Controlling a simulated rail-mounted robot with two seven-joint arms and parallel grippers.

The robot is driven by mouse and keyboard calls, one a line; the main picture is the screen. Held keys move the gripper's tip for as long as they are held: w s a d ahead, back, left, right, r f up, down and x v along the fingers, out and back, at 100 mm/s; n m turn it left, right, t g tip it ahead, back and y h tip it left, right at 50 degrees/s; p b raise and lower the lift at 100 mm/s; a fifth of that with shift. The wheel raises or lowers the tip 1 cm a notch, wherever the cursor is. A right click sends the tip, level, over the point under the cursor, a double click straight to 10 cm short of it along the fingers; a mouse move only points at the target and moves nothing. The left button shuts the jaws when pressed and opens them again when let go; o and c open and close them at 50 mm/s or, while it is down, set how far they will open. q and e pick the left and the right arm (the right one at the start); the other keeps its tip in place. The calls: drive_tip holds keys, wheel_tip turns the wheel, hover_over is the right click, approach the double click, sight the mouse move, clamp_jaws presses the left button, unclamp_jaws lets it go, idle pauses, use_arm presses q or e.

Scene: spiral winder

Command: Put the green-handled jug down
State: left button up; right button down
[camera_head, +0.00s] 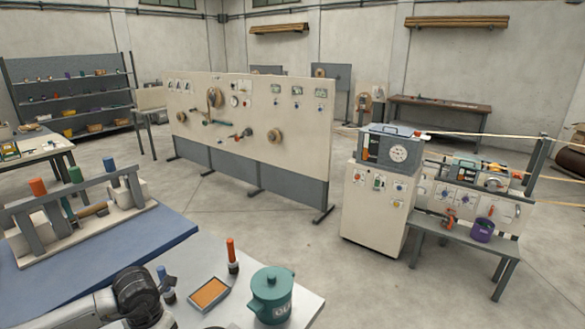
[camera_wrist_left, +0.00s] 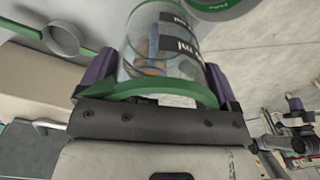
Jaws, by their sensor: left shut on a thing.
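In the left wrist view, the jug (camera_wrist_left: 165,45) is a clear vessel with black bands and "ml" lettering. A green curved part (camera_wrist_left: 150,92) of it lies across the front of my palm. My left gripper (camera_wrist_left: 160,72) is shut on the jug, with one purple finger on each side of it. Brownish and bluish shapes show through the clear wall; I cannot tell whether they are inside or behind. The head view shows my left arm at the lower left, but not the jug or the gripper tips. My right gripper is not in view.
A teal lidded pot (camera_head: 271,294), an orange-filled tray (camera_head: 209,294) and an orange-handled tool (camera_head: 232,257) stand on the pale tabletop (camera_head: 190,262). A rack (camera_head: 95,205) of coloured-handled tools stands on the blue mat (camera_head: 120,250). Green-rimmed round parts appear near the jug in the wrist view.

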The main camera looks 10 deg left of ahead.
use_arm(q)
drive_tip(key=s+d+r+m, duration=0.1)
drive_tip(key=d+r+m, duration=0.3)
drive_tip(key=m, duration=0.8)
drive_tip(key=s+d+r+m, duration=0.2)
drive_tip(key=d+m, duration=0.5)
drive_tip(key=m, duration=0.4)
drive_tip(key=s+d+r+m, duration=0.1)
drive_tip(key=d+r+m, duration=0.3)
drive_tip(key=m, duration=0.8)
drive_tip(key=s+r+p, duration=0.2)
drive_tip(key=r+p, duration=1.3)
drive_tip(key=r, duration=0.1)
drive_tip(key=s+r+p, duration=0.2)
drive_tip(key=r+p, duration=1.4)
drive_tip(key=shift+d+r, duration=0.2)
drive_tip(key=shift+d, duration=0.2)
drive_tip(key=s+f, duration=0.4)
drive_tip(key=f, duration=0.1)
drive_tip(key=shift+s+f, duration=0.2)
drive_tip(key=shift+s, duration=0.1)
